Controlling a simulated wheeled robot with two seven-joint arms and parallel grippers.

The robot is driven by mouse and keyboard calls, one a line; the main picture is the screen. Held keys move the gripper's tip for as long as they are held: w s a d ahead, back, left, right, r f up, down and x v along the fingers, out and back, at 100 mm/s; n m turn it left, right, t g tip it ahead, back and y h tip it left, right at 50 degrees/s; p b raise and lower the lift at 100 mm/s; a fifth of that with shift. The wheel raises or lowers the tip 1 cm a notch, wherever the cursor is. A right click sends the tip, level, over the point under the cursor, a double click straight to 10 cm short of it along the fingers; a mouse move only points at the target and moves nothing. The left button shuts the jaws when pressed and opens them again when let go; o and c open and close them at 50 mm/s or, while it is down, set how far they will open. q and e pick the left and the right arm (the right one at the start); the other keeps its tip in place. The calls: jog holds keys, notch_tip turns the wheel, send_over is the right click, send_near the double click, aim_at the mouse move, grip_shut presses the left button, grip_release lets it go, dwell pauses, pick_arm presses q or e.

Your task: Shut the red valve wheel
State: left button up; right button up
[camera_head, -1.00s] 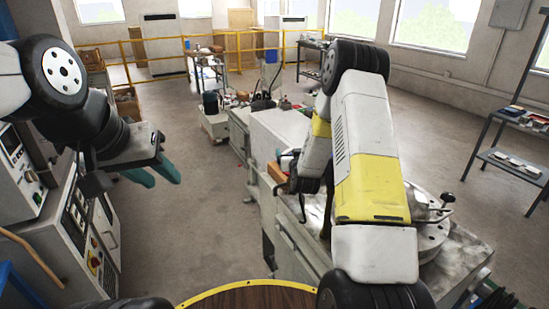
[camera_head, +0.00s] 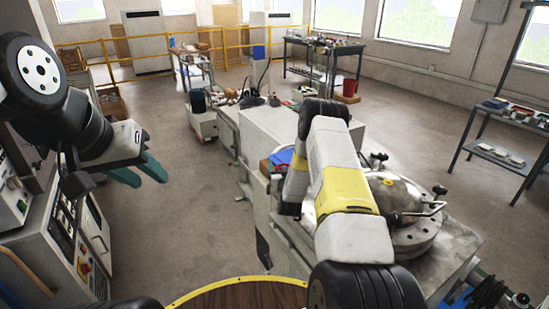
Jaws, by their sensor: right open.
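I cannot make out a red valve wheel in this view. A round metal vessel lid (camera_head: 400,198) with bolts and bent handles lies on the metal bench to the right, partly behind my right arm. My left gripper (camera_head: 140,175) hangs at the left, its two teal fingers apart with nothing between them, beside the grey control cabinet. My right arm reaches forward over the bench. Its gripper is hidden behind the arm's own links.
Control cabinets (camera_head: 55,235) stand close on the left. The metal bench (camera_head: 440,250) fills the right front. The concrete floor between cabinets and bench is clear.

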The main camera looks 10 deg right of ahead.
jog(key=shift+w+d, duration=0.1)
jog(key=shift+w, duration=0.25)
jog(key=c, duration=1.4)
jog(key=shift+o, duration=0.2)
